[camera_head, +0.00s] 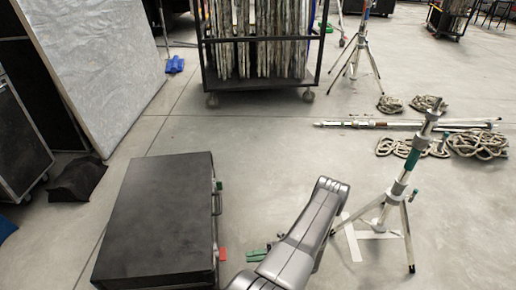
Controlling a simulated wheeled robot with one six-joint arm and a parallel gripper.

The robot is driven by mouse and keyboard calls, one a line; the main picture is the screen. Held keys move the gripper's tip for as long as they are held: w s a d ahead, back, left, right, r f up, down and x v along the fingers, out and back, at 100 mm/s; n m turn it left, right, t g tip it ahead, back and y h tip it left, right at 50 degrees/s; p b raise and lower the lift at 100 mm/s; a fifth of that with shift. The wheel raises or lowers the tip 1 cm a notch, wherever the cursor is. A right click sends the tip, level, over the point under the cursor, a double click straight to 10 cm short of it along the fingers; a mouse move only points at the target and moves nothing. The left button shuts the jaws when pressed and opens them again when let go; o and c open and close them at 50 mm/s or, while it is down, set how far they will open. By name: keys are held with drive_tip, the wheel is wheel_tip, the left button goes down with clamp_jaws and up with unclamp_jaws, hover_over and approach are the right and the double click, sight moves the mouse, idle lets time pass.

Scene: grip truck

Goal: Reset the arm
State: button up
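My grey arm (308,232) rises from the bottom edge of the head view to a bend right of the middle. The arm's far end and my gripper do not show, so what the gripper holds, if anything, is hidden. The bend stands between a black case (160,215) on the left and a silver tripod stand (397,190) on the right. In the picture it is apart from the case and close to the stand's left leg.
A wheeled cart (262,84) with upright boards stands at the back. Coiled ropes (478,143) and poles (385,124) lie on the right. Small red (223,254) and green (257,255) items lie beside the case. The middle floor is clear.

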drive_tip(key=s+a+b, duration=0.1)
drive_tip(key=a, duration=0.9)
drive_tip(key=shift+s+b, duration=0.25)
drive_tip(key=shift+b, duration=0.05)
drive_tip(key=shift+d, duration=0.1)
drive_tip(key=w+d+p, duration=0.2)
drive_tip(key=d, duration=1.1)
drive_tip(key=s+a+r+m+b, duration=0.1)
drive_tip(key=a+m, duration=0.5)
drive_tip(key=a, duration=0.7)
drive_tip(key=shift+s+r+b, duration=0.2)
drive_tip(key=shift+s+b, duration=0.1)
drive_tip(key=shift+b, duration=0.2)
drive_tip(key=shift+a, duration=0.1)
drive_tip(key=shift+w, duration=0.1)
